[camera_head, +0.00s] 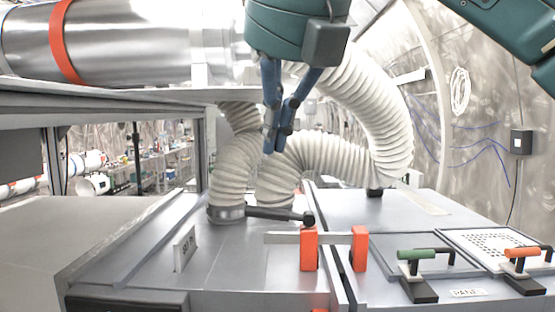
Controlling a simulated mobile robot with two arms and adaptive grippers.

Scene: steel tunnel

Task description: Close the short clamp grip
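Two toggle clamps stand on the right panel, one with a green grip (416,254) and one with an orange grip (521,252). Both grips lie roughly level; I cannot tell which is the short one. A black lever (275,214) with a ball end reaches right from the collar (227,213) at the hose's foot. My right gripper (271,148) hangs above this lever, in front of the white hose, pointing down. Its blue fingers converge and their tips look together, with nothing seen between them. It appears apart from the lever and the clamps. My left gripper is not in view.
Two orange blocks (309,249) (359,249) with a grey bar stand right of centre. The ribbed white hose (385,105) arches behind my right gripper. A shelf (110,95) with a steel cylinder (130,40) is at left. The panel top behind the green-grip clamp is mostly clear.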

